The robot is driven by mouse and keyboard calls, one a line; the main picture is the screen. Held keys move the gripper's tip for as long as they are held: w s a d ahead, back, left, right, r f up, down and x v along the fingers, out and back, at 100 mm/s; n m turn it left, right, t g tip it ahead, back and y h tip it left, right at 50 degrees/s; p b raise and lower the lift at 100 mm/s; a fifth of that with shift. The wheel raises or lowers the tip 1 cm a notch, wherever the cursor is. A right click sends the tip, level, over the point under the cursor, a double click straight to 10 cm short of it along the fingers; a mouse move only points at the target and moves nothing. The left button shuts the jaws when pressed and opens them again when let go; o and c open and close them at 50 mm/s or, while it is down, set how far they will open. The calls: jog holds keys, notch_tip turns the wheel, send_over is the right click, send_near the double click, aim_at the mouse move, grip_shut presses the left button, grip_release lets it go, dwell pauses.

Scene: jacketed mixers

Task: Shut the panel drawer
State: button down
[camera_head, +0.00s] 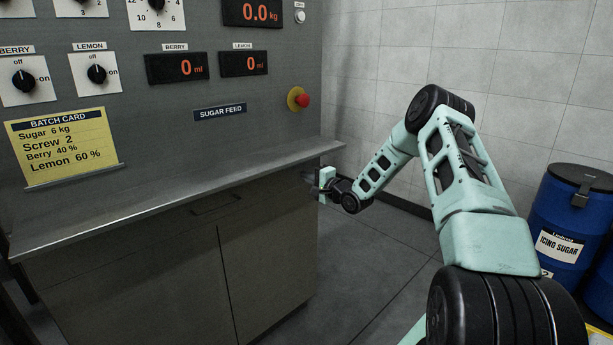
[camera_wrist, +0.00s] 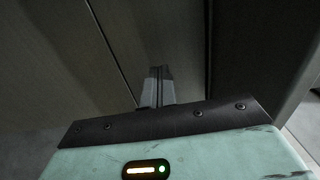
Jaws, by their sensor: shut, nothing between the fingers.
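The panel drawer (camera_head: 240,217) is a dark grey-brown front under the console's worktop, with a slim dark pull (camera_head: 216,205) on it. It looks about level with the cabinet face; I cannot tell whether a small gap stays. My gripper (camera_head: 322,180) is just off the right end of the cabinet, a little below the worktop edge. Its fingers are shut and empty. In the wrist view the closed fingertips (camera_wrist: 160,74) point at dark cabinet surfaces, with a thin seam to their left. Contact with the cabinet cannot be told.
The worktop (camera_head: 180,188) overhangs the cabinet front. A red stop button (camera_head: 302,100) sticks out of the panel above it. A blue icing sugar drum (camera_head: 570,225) stands at the right. The floor (camera_head: 365,265) between cabinet and drum is clear except for my arm.

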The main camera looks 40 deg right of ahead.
jog(key=s, duration=0.8)
jog(key=shift+s+d, duration=0.25)
jog(key=shift+s, duration=0.1)
